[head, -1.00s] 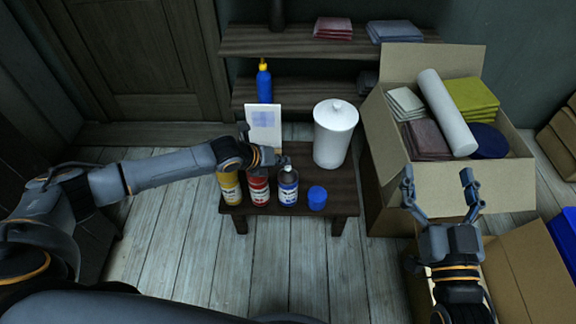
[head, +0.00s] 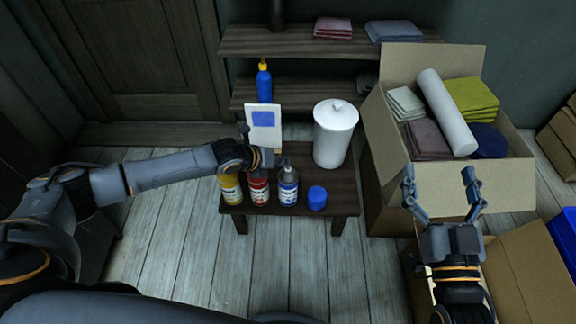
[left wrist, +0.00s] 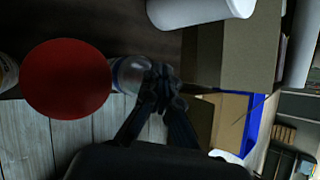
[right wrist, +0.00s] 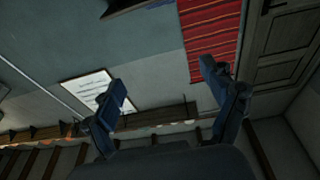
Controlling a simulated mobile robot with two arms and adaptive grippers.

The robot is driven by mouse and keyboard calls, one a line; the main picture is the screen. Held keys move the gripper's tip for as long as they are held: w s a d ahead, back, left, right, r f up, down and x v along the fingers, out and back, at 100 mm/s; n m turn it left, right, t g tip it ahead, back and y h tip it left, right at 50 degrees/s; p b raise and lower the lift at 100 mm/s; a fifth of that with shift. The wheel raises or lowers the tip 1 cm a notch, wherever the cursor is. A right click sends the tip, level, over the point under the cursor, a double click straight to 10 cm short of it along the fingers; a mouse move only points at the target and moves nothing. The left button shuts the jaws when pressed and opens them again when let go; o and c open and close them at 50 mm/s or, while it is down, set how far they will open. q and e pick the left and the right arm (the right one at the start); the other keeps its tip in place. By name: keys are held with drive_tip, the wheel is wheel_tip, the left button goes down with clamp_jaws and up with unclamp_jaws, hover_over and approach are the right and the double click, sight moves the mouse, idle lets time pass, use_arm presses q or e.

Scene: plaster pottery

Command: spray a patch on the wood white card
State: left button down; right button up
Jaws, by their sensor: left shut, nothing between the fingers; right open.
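A white card (head: 261,138) on a wood backing stands upright at the back of the small dark table, with a solid blue patch (head: 263,118) on its upper part. In front stand a yellow can (head: 230,190), a red can (head: 258,191) and an uncapped blue-and-white can (head: 288,190). A blue cap (head: 317,197) sits on the table to its right. My left gripper (head: 276,158) is shut and empty, close by the blue can's top; whether it touches is unclear. The left wrist view shows its closed fingertips (left wrist: 162,86) beside that can (left wrist: 128,74). My right gripper (head: 440,190) is open and empty.
A white lidded jar (head: 334,137) stands at the table's right. An open cardboard box (head: 390,170) with folded cloths and a white roll is further right, near my right gripper. A blue bottle (head: 264,84) stands on the shelf behind. Floorboards in front are clear.

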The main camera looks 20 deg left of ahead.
use_arm(q)
drive_tip(key=shift+f, duration=0.1)
idle(0.3)
drive_tip(key=shift+r+p, duration=0.4)
drive_tip(key=shift+p, duration=0.25)
use_arm(e)
drive_tip(key=shift+d+f+g+h, duration=0.25)
drive_tip(key=shift+f+g, duration=0.55)
drive_tip(key=shift+f, duration=0.5)
drive_tip(key=shift+d+f+g+h, duration=0.1)
drive_tip(key=shift+f+g+h, duration=0.25)
drive_tip(key=shift+f+g, duration=0.7)
drive_tip(key=shift+f+t, duration=0.25)
drive_tip(key=shift+f, duration=0.05)
